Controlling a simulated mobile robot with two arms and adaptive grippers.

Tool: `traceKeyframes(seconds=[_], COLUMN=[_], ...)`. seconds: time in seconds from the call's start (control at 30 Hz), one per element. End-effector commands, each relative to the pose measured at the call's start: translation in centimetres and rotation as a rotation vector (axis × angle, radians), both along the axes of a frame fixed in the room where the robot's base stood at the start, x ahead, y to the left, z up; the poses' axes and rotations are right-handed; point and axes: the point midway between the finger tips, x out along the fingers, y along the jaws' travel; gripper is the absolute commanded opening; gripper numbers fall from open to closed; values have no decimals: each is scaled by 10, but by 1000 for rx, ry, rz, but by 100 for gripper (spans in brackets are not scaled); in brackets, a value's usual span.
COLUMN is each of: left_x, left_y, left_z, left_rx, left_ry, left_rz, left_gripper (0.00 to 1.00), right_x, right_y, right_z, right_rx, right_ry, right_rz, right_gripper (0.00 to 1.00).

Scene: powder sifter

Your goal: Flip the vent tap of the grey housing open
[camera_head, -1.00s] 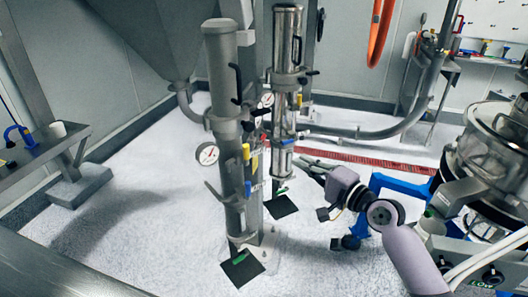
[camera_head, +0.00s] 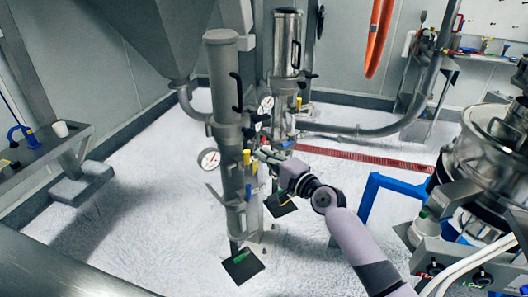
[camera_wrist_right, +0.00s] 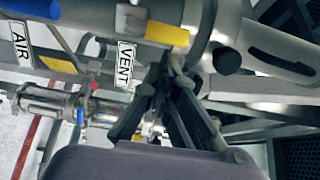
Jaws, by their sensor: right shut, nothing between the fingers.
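The grey housing (camera_head: 222,90) is a tall upright cylinder in the middle of the head view. Its yellow vent tap handle (camera_head: 246,157) stands upright along the right side of the column. In the right wrist view the yellow handle (camera_wrist_right: 167,33) lies across the picture beside a VENT label (camera_wrist_right: 125,65). My right gripper (camera_head: 262,155) is just right of the handle, shut and empty. In the wrist view its fingertips (camera_wrist_right: 172,65) are close to the handle; I cannot tell whether they touch it. My left gripper is not in view.
A blue tap (camera_head: 248,192) sits below the yellow one, and a pressure gauge (camera_head: 209,159) at the left. A polished metal housing (camera_head: 286,45) stands behind. A blue frame (camera_head: 369,195) and a sifter machine (camera_head: 490,150) are at the right.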

Motion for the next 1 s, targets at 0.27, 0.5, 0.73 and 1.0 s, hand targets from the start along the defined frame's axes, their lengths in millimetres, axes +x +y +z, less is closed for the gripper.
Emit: traceKeyframes(seconds=[0.27,0.5,0.73,1.0], left_x=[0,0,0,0], left_y=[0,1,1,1], left_z=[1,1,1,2], left_rx=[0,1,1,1], left_ry=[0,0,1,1], left_rz=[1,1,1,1], left_gripper=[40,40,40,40], right_x=[-1,-2,-3,-4], right_y=[2,3,4,6], right_z=[-1,0,1,3], right_rx=[0,-8,-47,-79], right_ry=[0,-7,-35,-59], right_rz=[0,1,1,1], right_gripper=[0,0,0,0])
